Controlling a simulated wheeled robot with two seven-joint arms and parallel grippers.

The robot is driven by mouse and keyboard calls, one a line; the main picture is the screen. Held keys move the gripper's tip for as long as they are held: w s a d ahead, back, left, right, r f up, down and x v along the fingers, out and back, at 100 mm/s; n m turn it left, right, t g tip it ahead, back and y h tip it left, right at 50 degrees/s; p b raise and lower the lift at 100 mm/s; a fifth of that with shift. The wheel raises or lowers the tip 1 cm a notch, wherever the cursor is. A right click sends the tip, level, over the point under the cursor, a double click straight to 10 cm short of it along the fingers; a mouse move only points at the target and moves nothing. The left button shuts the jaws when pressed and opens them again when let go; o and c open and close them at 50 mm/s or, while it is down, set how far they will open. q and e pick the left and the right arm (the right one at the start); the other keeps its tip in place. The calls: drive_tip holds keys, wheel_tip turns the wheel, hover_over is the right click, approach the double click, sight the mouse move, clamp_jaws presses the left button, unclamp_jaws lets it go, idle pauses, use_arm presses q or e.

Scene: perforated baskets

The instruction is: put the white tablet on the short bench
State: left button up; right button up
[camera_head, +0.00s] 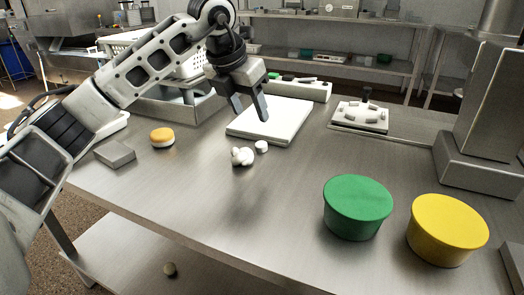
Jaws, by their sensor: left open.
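A small white disc (261,146), which looks like the white tablet, lies on the steel table beside a lumpy white piece (242,156). My left gripper (249,107) is open and empty, its fingers pointing down. In the picture it is above the disc, over the left edge of a flat white board (285,118); its exact height is unclear. I cannot tell for sure which thing is the short bench; a low grey block (115,154) lies near the table's left edge. My right gripper is out of view.
A green tub (357,207) and a yellow tub (447,230) stand at the right front. An orange-and-white round thing (162,138) is at left. A white slotted piece (360,116) lies behind. The table's front middle is clear.

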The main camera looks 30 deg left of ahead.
sight(260, 144)
use_arm(q)
drive_tip(key=x, duration=0.4)
drive_tip(key=shift+f+b, duration=0.15)
drive_tip(key=shift+b, duration=0.15)
drive_tip(key=x, duration=0.1)
drive_tip(key=b+x, duration=0.1)
drive_tip(key=x, duration=0.3)
drive_tip(key=shift+s+a+f, duration=0.1)
drive_tip(key=shift+s, duration=0.2)
drive_tip(key=shift+w+f, duration=0.1)
drive_tip(key=shift+f, duration=0.05)
drive_tip(key=c, duration=1)
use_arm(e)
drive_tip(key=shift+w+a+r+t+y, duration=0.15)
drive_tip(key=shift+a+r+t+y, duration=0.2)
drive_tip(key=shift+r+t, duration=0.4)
